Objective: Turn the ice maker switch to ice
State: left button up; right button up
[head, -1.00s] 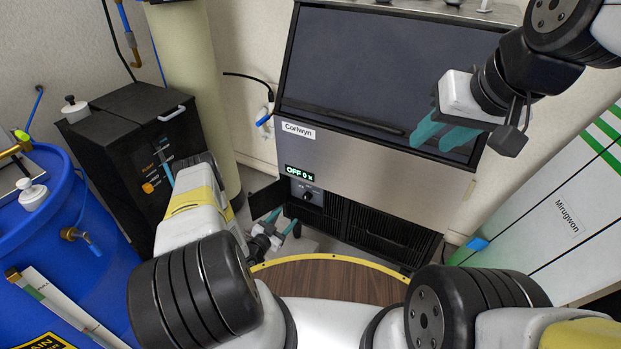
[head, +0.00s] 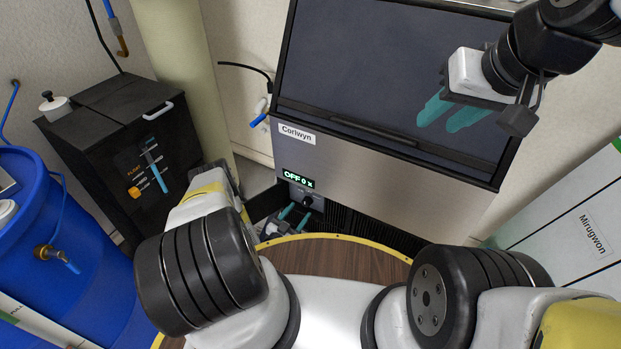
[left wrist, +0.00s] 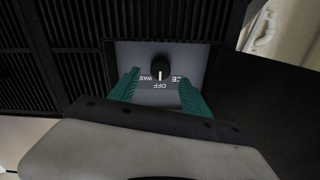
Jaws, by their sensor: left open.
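The ice maker (head: 365,178) is a steel and black machine labelled Corlwyn. Its display (head: 298,178) reads "OFF 0" plus a small mark. The black round switch knob (head: 307,201) sits just below, and shows upside down in the left wrist view (left wrist: 160,66), its white line toward OFF. WAS(H) and (I)CE labels are partly covered by my fingers. My left gripper (head: 293,217) is open; in the left wrist view its teal fingers (left wrist: 159,84) are either side of the knob, seemingly just short of it. My right gripper (head: 448,112) is open and empty before the dark lid.
A black box with a blue-handled lever (head: 155,165) and a blue barrel (head: 60,230) stand at the left. A white and green Mirugwon cabinet (head: 570,230) is at the right. Black vent slats (left wrist: 75,70) flank the switch panel.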

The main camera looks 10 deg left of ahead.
aim_at(305, 204)
pick_arm(q)
jog(key=x, duration=0.5)
jog(key=shift+c, duration=0.3)
grip_shut()
